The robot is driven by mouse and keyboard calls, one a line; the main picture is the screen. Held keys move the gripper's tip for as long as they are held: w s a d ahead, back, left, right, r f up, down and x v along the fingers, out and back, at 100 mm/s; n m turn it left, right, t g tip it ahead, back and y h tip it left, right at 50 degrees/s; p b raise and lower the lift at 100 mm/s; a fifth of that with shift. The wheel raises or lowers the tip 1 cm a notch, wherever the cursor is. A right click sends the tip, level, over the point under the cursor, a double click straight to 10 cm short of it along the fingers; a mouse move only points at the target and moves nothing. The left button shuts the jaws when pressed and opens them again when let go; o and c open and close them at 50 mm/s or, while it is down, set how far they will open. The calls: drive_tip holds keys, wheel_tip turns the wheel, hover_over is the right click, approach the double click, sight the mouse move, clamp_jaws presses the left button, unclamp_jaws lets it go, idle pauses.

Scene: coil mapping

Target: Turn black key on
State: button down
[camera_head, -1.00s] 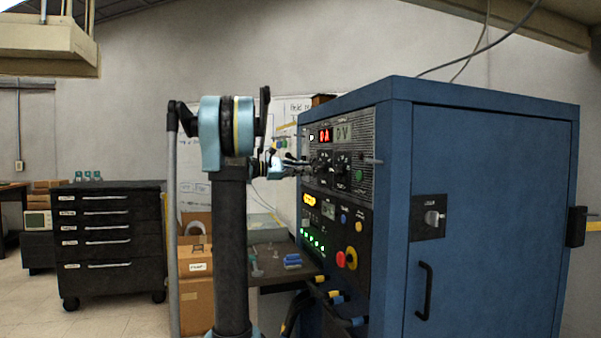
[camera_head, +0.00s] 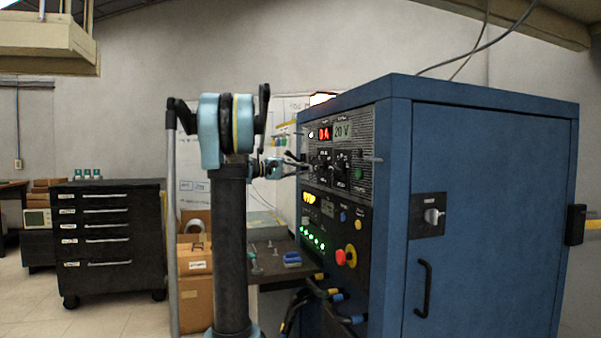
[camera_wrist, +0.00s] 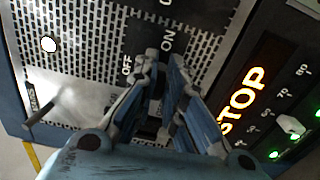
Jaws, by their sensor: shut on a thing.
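My gripper (camera_head: 298,168) reaches from the left to the front panel (camera_head: 367,190) of the blue cabinet (camera_head: 480,150). In the wrist view its fingertips (camera_wrist: 165,62) are close together at the panel, shut on the black key beside the printed OFF and ON labels. The key itself is almost wholly hidden by the fingers. The panel displays (camera_head: 333,132) read about 0 A and 20 V.
A lit STOP sign (camera_wrist: 243,100) is beside the fingers in the wrist view. A red knob (camera_head: 341,257) and green lights (camera_head: 313,238) are lower on the panel. Cables hang below. A small table (camera_head: 285,275) and a black drawer cabinet (camera_head: 108,240) stand left.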

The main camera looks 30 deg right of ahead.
drive_tip(key=shift+s+f+m, duration=0.1)
drive_tip(key=shift+f+m, duration=0.15)
drive_tip(key=shift+m, duration=0.25)
drive_tip(key=c, duration=1.7)
unclamp_jaws()
drive_tip(key=shift+a+r, duration=0.1)
drive_tip(key=shift+a, duration=0.05)
drive_tip(key=shift+w+a, duration=0.2)
drive_tip(key=shift+a, duration=0.1)
drive_tip(key=v, duration=1.1)
drive_tip(key=shift+w+a, duration=0.1)
drive_tip(key=shift+w, duration=0.05)
